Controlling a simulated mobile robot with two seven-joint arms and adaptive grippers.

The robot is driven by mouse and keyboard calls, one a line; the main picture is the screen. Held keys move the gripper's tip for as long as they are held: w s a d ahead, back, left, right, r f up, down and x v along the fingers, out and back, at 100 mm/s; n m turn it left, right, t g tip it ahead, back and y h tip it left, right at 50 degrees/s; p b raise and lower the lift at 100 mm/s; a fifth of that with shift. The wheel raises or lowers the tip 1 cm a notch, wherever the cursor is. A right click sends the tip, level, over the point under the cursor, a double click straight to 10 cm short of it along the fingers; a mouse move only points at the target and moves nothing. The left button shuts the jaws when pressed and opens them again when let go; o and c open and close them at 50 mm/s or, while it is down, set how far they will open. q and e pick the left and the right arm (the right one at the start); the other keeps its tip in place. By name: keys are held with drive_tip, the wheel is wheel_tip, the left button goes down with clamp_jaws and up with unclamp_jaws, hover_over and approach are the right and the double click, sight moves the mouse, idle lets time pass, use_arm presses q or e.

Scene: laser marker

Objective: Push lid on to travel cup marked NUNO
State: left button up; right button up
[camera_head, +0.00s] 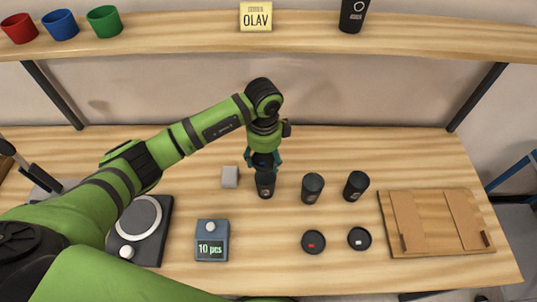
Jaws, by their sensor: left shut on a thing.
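Three black travel cups stand upright on the workbench: a left one (265,186), a middle one (312,188) and a right one (356,186). Each has a small pale mark on its front, too small to read, so I cannot tell which is NUNO. My left gripper (264,163) points down over the left cup, its teal fingers shut on a dark thing at the cup's top, which looks like a lid. Whether this lid is seated is hidden. Two loose dark lids lie in front: one with a red mark (313,242), one with a white mark (359,238). My right gripper is out of view.
A small grey block (230,176) sits left of the left cup. A counter reading 10 pcs (211,248) and a round-plate device (139,219) stand front left. A wooden board (430,246) lies at right. The shelf (190,36) behind holds cups and an OLAV sign (256,17).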

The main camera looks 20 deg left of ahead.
use_arm(q)
drive_tip(key=shift+s+d+f+b, duration=0.1)
drive_tip(key=shift+d+f+b, duration=0.1)
drive_tip(key=shift+f+b, duration=0.4)
wheel_tip(320, 180, down, 4)
drive_tip(key=shift+a+r+b, duration=0.1)
drive_tip(key=shift+r+b, duration=0.15)
drive_tip(key=shift+b, duration=1)
drive_tip(key=shift+f+b, duration=0.4)
drive_tip(key=shift+f, duration=0.3)
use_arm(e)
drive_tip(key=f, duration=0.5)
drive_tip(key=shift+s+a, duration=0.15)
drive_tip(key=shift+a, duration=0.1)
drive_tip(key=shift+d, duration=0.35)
use_arm(q)
drive_tip(key=shift+f, duration=0.15)
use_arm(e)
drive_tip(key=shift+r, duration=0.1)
use_arm(q)
drive_tip(key=o, duration=1.1)
drive_tip(key=shift+c, duration=0.2)
